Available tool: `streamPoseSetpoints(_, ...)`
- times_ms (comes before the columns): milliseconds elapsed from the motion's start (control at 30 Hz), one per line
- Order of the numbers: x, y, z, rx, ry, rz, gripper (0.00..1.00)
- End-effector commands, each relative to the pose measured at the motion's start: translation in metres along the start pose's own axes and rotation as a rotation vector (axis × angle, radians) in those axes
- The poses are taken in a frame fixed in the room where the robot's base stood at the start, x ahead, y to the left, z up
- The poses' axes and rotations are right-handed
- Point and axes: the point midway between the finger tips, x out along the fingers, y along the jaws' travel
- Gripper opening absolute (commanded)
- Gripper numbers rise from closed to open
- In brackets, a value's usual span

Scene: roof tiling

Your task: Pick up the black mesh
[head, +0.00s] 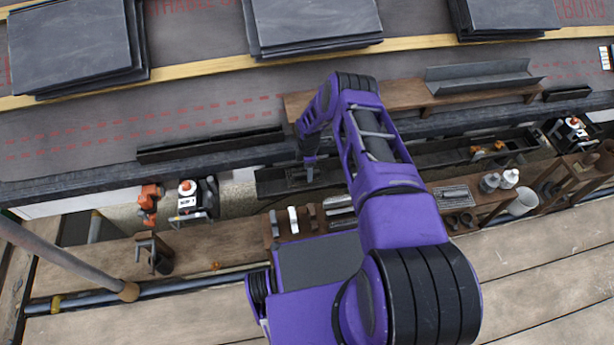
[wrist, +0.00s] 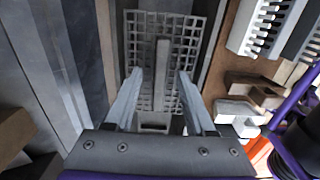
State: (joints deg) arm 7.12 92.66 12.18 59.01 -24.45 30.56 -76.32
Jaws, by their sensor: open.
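The black mesh (wrist: 143,35), a dark grid with a raised bar (wrist: 162,80) along its middle, lies below my gripper in the wrist view. My gripper (wrist: 159,78) is open, with one finger on each side of the bar. I cannot tell whether the fingers touch the mesh. In the head view my gripper (head: 309,172) points down over the dark gutter trough (head: 268,187). The mesh (head: 296,181) shows there only as a small dark patch, partly hidden by my gripper.
A wooden shelf (head: 400,95) with a grey metal channel (head: 480,75) stands behind my arm. Stacks of slate tiles (head: 70,45) lie on the roof. An orange tool (head: 149,203) and a white-and-black device (head: 188,198) sit left. Wooden planks (head: 540,260) run along the front.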

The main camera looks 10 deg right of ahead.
Motion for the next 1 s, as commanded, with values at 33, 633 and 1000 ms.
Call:
streamPoseSetpoints(33,0.000,0.000,0.000,0.000,0.000,0.000,0.53)
streamPoseSetpoints(633,0.000,0.000,0.000,0.000,0.000,0.000,0.00)
streamPoseSetpoints(1000,-0.041,0.001,0.001,0.001,-0.001,0.002,0.00)
